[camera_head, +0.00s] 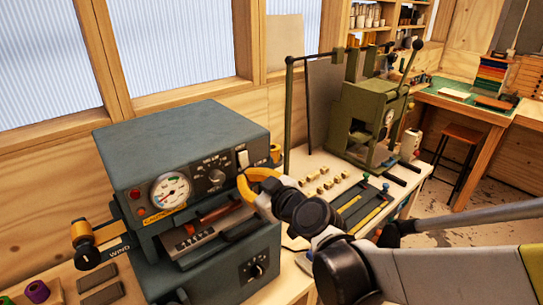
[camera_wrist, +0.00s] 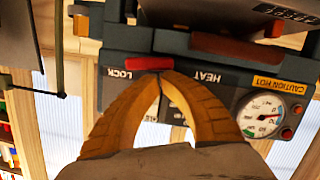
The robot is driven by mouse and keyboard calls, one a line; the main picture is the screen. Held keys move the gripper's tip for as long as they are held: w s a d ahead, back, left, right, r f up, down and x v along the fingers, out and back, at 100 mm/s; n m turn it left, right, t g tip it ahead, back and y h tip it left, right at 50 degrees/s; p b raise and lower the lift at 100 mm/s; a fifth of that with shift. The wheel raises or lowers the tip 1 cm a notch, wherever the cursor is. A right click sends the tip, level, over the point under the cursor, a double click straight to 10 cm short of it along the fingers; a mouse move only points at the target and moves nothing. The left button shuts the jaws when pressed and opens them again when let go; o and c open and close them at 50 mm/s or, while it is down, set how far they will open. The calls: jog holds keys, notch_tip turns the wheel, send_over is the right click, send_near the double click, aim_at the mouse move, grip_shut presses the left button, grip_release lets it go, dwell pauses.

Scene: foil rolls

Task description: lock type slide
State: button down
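The grey-blue stamping machine (camera_head: 190,145) stands on the bench at the left, with the type slide (camera_head: 195,240) in its front opening. In the wrist view, which is upside down, part of the type slide (camera_wrist: 285,12) shows at the top edge. A red lock lever (camera_wrist: 150,63) lies beside the LOCK label. My gripper (camera_wrist: 160,76) has its two yellow fingers together at the tips, right at the lever; whether they touch it I cannot tell. In the head view my gripper (camera_head: 246,184) is at the machine's right front and hides the lever.
A gauge (camera_head: 170,191) and a WIND knob (camera_head: 84,238) are on the machine's left side. A green press (camera_head: 370,115) stands behind to the right. Small brass blocks (camera_head: 322,183) lie on the bench between them.

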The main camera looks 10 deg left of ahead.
jog(key=shift+s+a+f+n+t+b, duration=0.1)
jog(key=shift+f+n+t+b, duration=0.15)
jog(key=shift+n, duration=0.3)
jog(key=shift+s+a+f+n+t+b, duration=0.15)
jog(key=shift+f+n+b, duration=0.2)
jog(key=shift+n, duration=0.2)
jog(key=shift+f+n+t+h+b, duration=0.15)
jog(key=shift+f+n+t+b, duration=0.15)
jog(key=shift+n, duration=0.3)
jog(key=shift+f+n+t+h+b, duration=0.1)
jog(key=shift+n+t+h+b, duration=0.1)
jog(key=shift+n+b, duration=0.3)
dwell(1.0)
dwell(0.4)
